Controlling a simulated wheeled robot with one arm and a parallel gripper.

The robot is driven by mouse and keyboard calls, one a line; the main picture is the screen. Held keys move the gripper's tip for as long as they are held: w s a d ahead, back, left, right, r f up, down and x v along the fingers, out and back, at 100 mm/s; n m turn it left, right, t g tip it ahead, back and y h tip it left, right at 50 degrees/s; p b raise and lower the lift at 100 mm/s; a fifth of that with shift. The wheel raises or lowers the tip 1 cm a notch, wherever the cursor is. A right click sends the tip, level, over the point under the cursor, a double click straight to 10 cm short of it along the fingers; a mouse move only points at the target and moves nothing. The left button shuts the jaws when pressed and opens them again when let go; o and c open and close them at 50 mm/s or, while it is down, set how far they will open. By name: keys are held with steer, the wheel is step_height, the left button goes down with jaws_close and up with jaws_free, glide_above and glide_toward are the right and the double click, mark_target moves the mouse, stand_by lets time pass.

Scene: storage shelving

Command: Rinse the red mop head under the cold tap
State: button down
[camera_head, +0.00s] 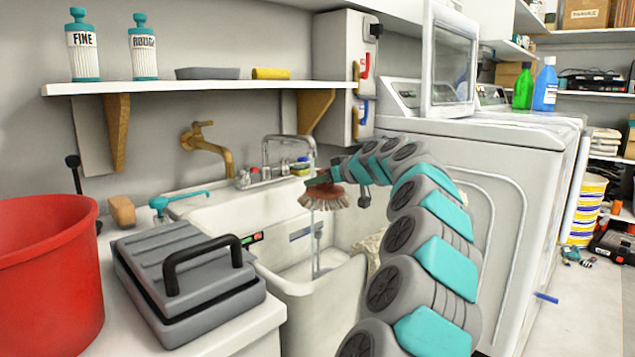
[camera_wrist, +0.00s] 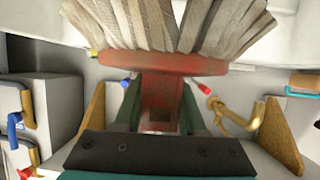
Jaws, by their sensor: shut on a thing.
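The mop head (camera_head: 324,199) has a red body and pale beige strands. It hangs over the sink under the silver tap (camera_head: 288,140), and a stream of water (camera_head: 315,240) runs down there into the basin. My gripper (camera_head: 318,181) is shut on the mop head's red body. In the wrist view, the dark green fingers (camera_wrist: 158,103) close around the red block (camera_wrist: 160,80), and the strands (camera_wrist: 165,22) fan out beyond it. Whether the water wets all the strands cannot be told. A brass tap (camera_head: 207,148) is on the wall to the left.
The white sink (camera_head: 222,226) stands between a counter with a grey case (camera_head: 185,270) and a white washing machine (camera_head: 490,190) at right. A red bucket (camera_head: 45,280) is at far left. A shelf (camera_head: 200,87) with bottles runs above the sink.

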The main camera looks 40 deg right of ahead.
steer(key=shift+s+d, duration=0.1)
stand_by(0.5)
steer(key=shift+s+d+b, duration=0.3)
steer(key=shift+s+b, duration=0.1)
steer(key=shift+w+a, duration=0.1)
steer(key=shift+w+a+b, duration=0.3)
steer(key=shift+w, duration=0.1)
steer(key=shift+s+d, duration=0.1)
stand_by(0.3)
steer(key=shift+s+d+b, duration=0.25)
steer(key=shift+s+b, duration=0.1)
steer(key=shift+s, duration=0.05)
